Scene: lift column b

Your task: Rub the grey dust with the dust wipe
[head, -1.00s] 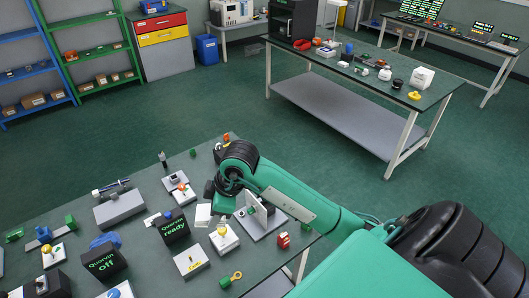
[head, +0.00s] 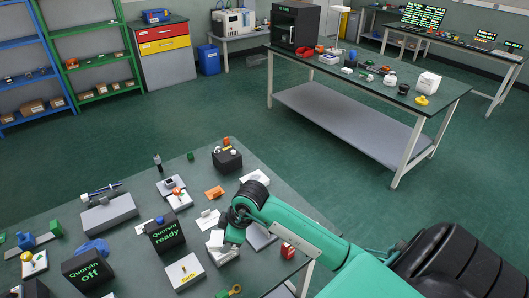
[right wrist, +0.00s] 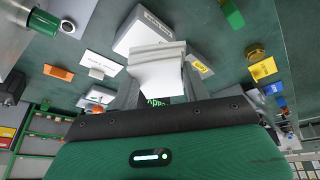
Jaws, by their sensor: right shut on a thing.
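The dust wipe (right wrist: 158,72), a white folded cloth-like piece, is between the fingers of my right gripper (right wrist: 155,92) in the right wrist view. The gripper is shut on it. In the head view my right gripper (head: 230,236) is low over the near bench's right part, and the white wipe (head: 217,239) shows at its tip. Whether the wipe touches anything below cannot be told. I cannot make out the grey dust in either view. My left gripper is not in view.
On the near bench (head: 130,245) stand black "Quorvin" boxes (head: 165,232), a white labelled block (head: 185,271), an orange piece (head: 214,192), a black box (head: 227,159) and a red piece (head: 288,251). The bench's back right has bare room. Another bench (head: 395,112) stands farther back.

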